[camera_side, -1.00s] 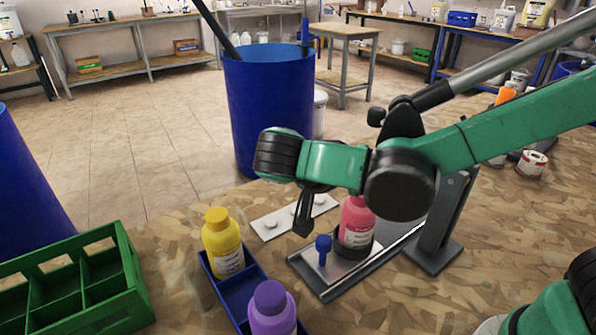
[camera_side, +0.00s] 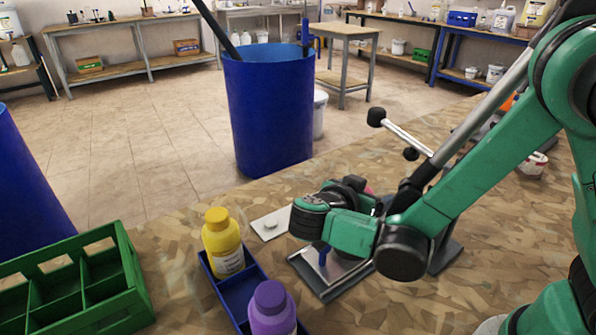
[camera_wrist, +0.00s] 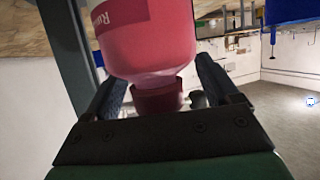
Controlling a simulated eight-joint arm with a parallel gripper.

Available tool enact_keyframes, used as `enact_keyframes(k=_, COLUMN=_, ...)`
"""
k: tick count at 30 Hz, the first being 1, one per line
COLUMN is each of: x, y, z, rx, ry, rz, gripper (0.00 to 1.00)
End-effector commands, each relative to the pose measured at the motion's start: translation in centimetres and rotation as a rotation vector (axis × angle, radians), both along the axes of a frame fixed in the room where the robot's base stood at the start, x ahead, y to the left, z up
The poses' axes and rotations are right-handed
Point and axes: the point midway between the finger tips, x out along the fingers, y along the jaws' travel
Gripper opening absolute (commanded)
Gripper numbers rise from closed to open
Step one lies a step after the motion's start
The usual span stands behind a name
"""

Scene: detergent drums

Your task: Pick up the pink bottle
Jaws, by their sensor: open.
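The pink bottle (camera_wrist: 155,45) fills the upper middle of the wrist view, with its darker red cap (camera_wrist: 158,101) toward my gripper. My gripper (camera_wrist: 160,82) is open, with one dark finger on each side of the bottle's cap and neck; I cannot tell whether either finger touches. In the side view my gripper (camera_side: 340,222) is low over the metal press stand (camera_side: 318,280) and hides nearly all of the bottle; only a sliver of pink shows behind it.
A blue tray (camera_side: 240,290) to the left holds a yellow bottle (camera_side: 222,245) and a purple bottle (camera_side: 271,310). A green crate (camera_side: 135,285) with empty compartments is farther left. The press lever (camera_side: 405,135) rises behind my gripper. A blue drum (camera_side: 268,120) stands beyond the table.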

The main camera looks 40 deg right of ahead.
Motion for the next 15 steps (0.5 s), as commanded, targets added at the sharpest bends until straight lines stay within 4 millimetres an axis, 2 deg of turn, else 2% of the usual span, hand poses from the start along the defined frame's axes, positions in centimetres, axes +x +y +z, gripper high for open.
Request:
enact_keyframes(k=4, x=0.00, y=0.00, z=0.00, rx=0.000, ry=0.000, rz=0.000, gripper=0.82)
enact_keyframes(k=5, x=0.00, y=0.01, z=0.00, rx=0.000, ry=0.000, rz=0.000, gripper=0.79)
enact_keyframes(k=13, x=0.00, y=0.01, z=0.02, rx=0.000, ry=0.000, rz=0.000, gripper=0.02)
enact_keyframes(k=15, x=-0.01, y=0.02, z=0.02, rx=0.000, ry=0.000, rz=0.000, gripper=0.00)
